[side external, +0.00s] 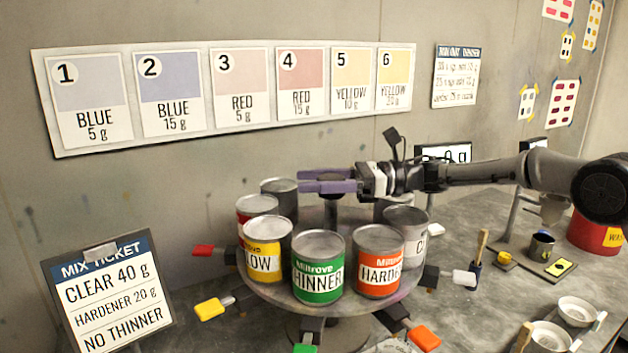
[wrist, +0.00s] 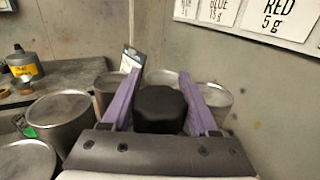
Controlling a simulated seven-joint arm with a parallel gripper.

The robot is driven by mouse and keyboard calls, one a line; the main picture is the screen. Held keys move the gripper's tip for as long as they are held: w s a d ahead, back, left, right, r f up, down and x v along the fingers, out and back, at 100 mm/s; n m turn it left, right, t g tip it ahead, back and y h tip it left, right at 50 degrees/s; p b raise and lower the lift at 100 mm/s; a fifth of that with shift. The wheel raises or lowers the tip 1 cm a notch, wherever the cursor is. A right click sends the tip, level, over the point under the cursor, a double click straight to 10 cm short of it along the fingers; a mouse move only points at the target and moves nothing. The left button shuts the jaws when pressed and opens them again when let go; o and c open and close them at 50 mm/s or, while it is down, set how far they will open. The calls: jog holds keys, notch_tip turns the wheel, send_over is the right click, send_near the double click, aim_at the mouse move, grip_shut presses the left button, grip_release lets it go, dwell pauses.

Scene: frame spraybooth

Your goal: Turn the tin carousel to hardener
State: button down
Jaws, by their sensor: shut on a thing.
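The tin carousel (side external: 330,308) is a round grey turntable bearing several tins, with coloured tabs around its rim. The orange hardener tin (side external: 379,262) stands front right, between the green thinner tin (side external: 318,267) and the clear tin (side external: 405,232), whose label is partly hidden. The yellow tin (side external: 263,250) is front left. My gripper (side external: 322,182) is above the carousel's central post. In the wrist view its purple fingers (wrist: 163,105) are shut on a black knob (wrist: 160,112) amid the grey tin tops.
An orange tab (side external: 423,338) and a white tab (side external: 464,278) stick out at the right. The mix ticket (side external: 112,295) stands at left. The wall is close behind.

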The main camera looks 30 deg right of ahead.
dwell(0.4)
jog(key=shift+c, duration=0.8)
grip_release()
jog(key=v, duration=1.3)
jog(key=shift+s+d, duration=0.2)
jog(key=shift+d, duration=0.15)
jog(key=shift+r, duration=0.1)
